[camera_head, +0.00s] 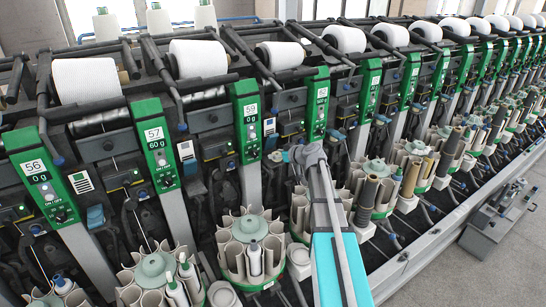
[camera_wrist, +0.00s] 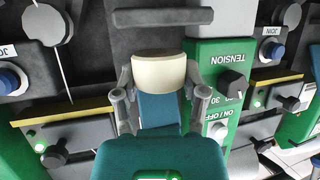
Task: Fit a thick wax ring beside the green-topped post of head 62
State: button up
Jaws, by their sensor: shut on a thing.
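My gripper (camera_wrist: 159,98) is shut on a cream wax ring (camera_wrist: 158,70) in the wrist view, with one finger on each side of it. The ring is held in front of the machine's dark face, beside a green panel (camera_wrist: 215,62) marked TENSION, which appears upside down.
Bobbin magazines (camera_head: 250,246) line the front below. A yellow-edged ledge (camera_wrist: 62,110) and a dark knob (camera_wrist: 232,84) are close to my gripper.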

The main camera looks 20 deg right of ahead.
jog(key=shift+b+x, duration=0.45)
jog(key=shift+x, duration=0.65)
jog(key=shift+f+b, duration=0.35)
jog(key=shift+f, duration=0.05)
jog(key=shift+f, duration=0.15)
jog(key=o, duration=0.9)
jog(key=shift+o, duration=0.2)
jog(key=shift+s+r, duration=0.15)
jog(key=shift+r, duration=0.15)
jog(key=p+v, duration=0.4)
jog(key=v, duration=0.8)
jog(key=shift+p, duration=0.35)
jog(key=shift+f, duration=0.1)
